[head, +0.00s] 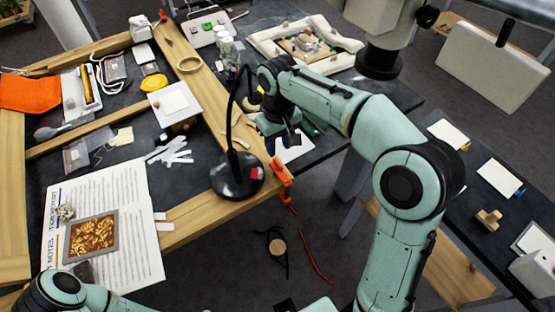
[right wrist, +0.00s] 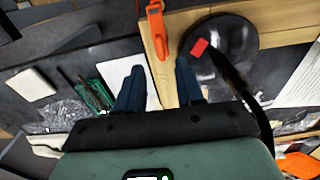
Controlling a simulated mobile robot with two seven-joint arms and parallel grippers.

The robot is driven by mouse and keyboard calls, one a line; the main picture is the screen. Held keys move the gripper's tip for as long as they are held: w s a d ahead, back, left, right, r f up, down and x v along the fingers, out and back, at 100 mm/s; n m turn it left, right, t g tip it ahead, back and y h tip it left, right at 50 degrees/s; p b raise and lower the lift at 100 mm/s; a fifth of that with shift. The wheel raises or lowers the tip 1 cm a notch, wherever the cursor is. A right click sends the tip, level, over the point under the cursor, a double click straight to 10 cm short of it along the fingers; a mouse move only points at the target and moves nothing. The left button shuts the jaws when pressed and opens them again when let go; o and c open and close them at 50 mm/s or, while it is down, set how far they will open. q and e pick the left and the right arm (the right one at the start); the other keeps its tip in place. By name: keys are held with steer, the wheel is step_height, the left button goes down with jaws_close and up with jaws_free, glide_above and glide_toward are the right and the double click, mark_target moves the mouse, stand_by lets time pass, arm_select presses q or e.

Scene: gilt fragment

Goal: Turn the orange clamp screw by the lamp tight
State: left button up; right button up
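The orange clamp (head: 281,178) sits on the wooden frame edge, just right of the black lamp's round base (head: 228,187). In the right wrist view the clamp (right wrist: 156,28) is near the top, beside the lamp base (right wrist: 235,40) with its red patch. A screw end seems to hang below the clamp in the head view; its detail is too small to tell. My right gripper (head: 282,140) is above the table edge, just beyond the clamp. In the wrist view its two blue fingers (right wrist: 160,66) are apart with nothing between them. My left gripper is not visible.
The lamp's thin curved arm (head: 236,100) rises close to my right wrist. White paper strips (head: 172,153) and a printed sheet (head: 135,205) with a gilt fragment (head: 92,236) lie left. A red cable (head: 315,258) lies on the floor below the clamp.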

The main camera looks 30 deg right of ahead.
mark_target(278, 163)
step_height(278, 163, down, 8)
steer(key=shift+w+r+b, duration=0.15)
steer(key=shift+r+b, duration=0.1)
steer(key=shift+b, duration=0.15)
jaws_close()
